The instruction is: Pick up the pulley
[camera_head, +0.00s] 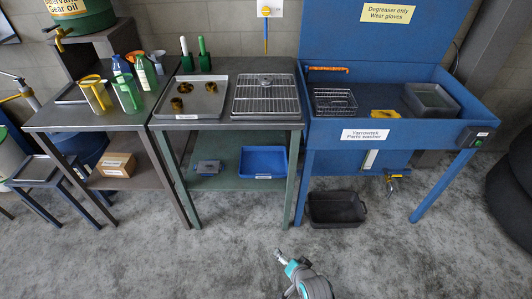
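A small grey round part (265,80), possibly the pulley, lies on the wire rack (281,98) at the right of the middle bench. It is too small here to name for certain. Several brass-coloured round parts (177,104) lie in the metal tray (208,107) on the left of the same bench. My gripper (278,252) is low in the picture, over the open floor, in front of the benches and well apart from the rack and tray. Its fingers are too small to tell whether they are open or shut.
A left table (92,118) holds jugs and bottles. A blue parts washer (412,130) stands at the right, with a black bin (336,209) below it. A blue tray (263,162) is on the middle bench's lower shelf. The grey floor (180,262) in front is clear.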

